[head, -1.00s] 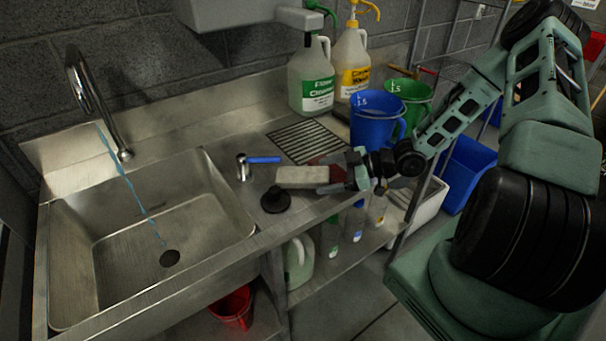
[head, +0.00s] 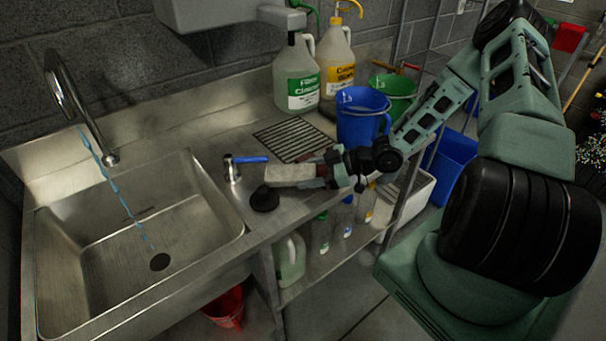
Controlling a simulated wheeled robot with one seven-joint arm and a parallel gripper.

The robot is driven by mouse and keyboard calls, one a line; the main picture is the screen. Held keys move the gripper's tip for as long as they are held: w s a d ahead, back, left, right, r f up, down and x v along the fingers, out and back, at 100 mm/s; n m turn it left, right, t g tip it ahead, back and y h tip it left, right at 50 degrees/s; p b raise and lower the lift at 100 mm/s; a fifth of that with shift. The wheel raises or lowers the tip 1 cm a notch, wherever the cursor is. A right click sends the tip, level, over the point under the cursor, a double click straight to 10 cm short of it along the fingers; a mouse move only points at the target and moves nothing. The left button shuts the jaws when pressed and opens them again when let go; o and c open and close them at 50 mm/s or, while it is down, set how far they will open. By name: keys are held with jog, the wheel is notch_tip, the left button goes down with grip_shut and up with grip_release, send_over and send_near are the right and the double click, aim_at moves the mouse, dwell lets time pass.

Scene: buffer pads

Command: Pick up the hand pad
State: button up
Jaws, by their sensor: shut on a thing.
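The hand pad looks like a pale beige-grey block (head: 290,173), seen at the front right part of the steel counter. My gripper (head: 318,172) reaches in from the right and is shut on the block's right end. The block lies roughly level, its free end pointing left. I cannot tell whether it touches the counter or hangs just above it. A small dark red patch shows at the fingers; what it belongs to is unclear.
A black plug (head: 265,198) and a blue-handled valve (head: 233,168) stand just left of the block. A drain grate (head: 292,139) lies behind. Blue (head: 362,122) and green (head: 397,92) buckets stand close behind my wrist. The sink (head: 130,250) is at left.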

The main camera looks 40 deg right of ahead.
jog(key=shift+s+r+b, duration=0.15)
jog(key=shift+r+b, duration=0.2)
jog(key=shift+r, duration=0.3)
jog(key=s+b, duration=0.1)
jog(key=s, duration=1.6)
jog(key=shift+s+d, duration=0.25)
jog(key=shift+s, duration=0.15)
